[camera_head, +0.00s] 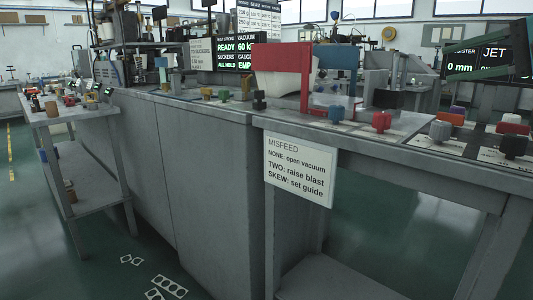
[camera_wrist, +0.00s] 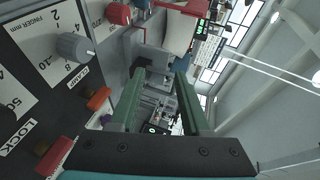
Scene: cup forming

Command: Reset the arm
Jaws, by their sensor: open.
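My gripper (camera_wrist: 158,72) shows in the wrist view with its two green fingers apart and nothing between them. In the head view my gripper (camera_head: 450,62) is at the right edge, above the machine's control top, with its fingers pointing left. It hangs clear of the knobs below it, and a display reading JET (camera_head: 495,53) is partly hidden behind it. The rest of my arm is mostly out of the picture.
The grey machine bench (camera_head: 205,165) carries a red knob (camera_head: 381,121), a grey knob (camera_head: 440,131) and a dark knob (camera_head: 513,146). A white MISFEED sign (camera_head: 299,170) hangs at its front. A side table (camera_head: 70,112) with small items stands left. Floor between them is narrow.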

